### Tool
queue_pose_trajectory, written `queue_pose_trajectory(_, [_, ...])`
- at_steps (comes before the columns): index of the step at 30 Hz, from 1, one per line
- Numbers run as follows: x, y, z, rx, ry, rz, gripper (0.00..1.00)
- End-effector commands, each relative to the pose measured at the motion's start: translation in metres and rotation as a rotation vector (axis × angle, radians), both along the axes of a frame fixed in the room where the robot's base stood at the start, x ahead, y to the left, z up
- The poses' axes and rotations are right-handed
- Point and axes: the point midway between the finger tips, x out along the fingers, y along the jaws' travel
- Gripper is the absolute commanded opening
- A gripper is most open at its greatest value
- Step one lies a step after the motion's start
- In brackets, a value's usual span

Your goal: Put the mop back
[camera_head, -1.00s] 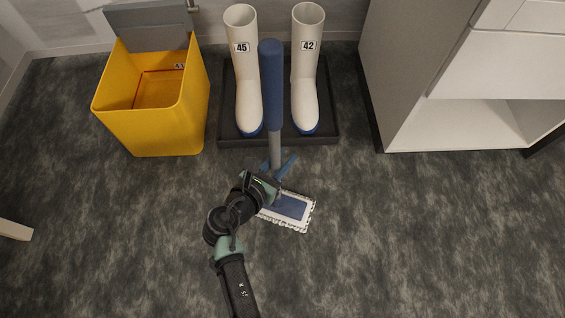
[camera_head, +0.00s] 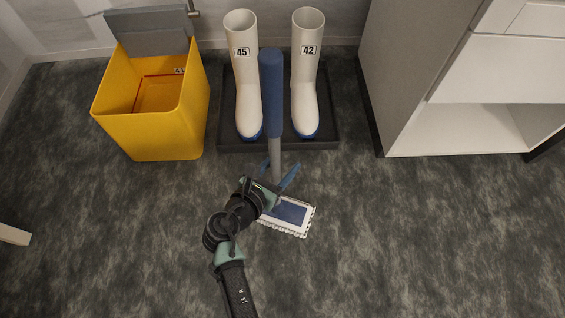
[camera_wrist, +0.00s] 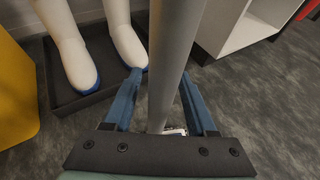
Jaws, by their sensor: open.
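The mop stands upright on the floor, with a blue grip (camera_head: 271,92) on top of a grey pole (camera_head: 276,158). Its flat head (camera_head: 289,214), white with a blue middle, lies on the floor beside my gripper. My gripper (camera_head: 280,172) is open around the lower part of the pole. In the wrist view the grey pole (camera_wrist: 172,70) runs between the two blue fingers of my gripper (camera_wrist: 160,82), with a gap on each side. The mop head is mostly hidden there by the gripper's palm.
White boots labelled 45 (camera_head: 246,80) and 42 (camera_head: 305,80) stand on a dark tray (camera_head: 328,118) just behind the mop. A yellow bin (camera_head: 150,132) is at the left, a white cabinet (camera_head: 412,75) at the right. The floor in front is clear.

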Motion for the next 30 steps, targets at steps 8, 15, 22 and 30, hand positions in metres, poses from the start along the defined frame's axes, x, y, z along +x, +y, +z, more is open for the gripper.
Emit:
queue_pose_trajectory(8, [-0.037,0.025,0.024,-0.003,0.004,0.005,0.57])
queue_pose_trajectory(15, [-0.074,0.050,0.041,-0.001,0.003,0.004,0.57])
queue_pose_trajectory(22, [-0.091,0.061,0.046,0.000,0.000,0.001,0.57])
queue_pose_trajectory(30, [-0.091,0.062,0.047,0.006,-0.004,-0.002,0.57])
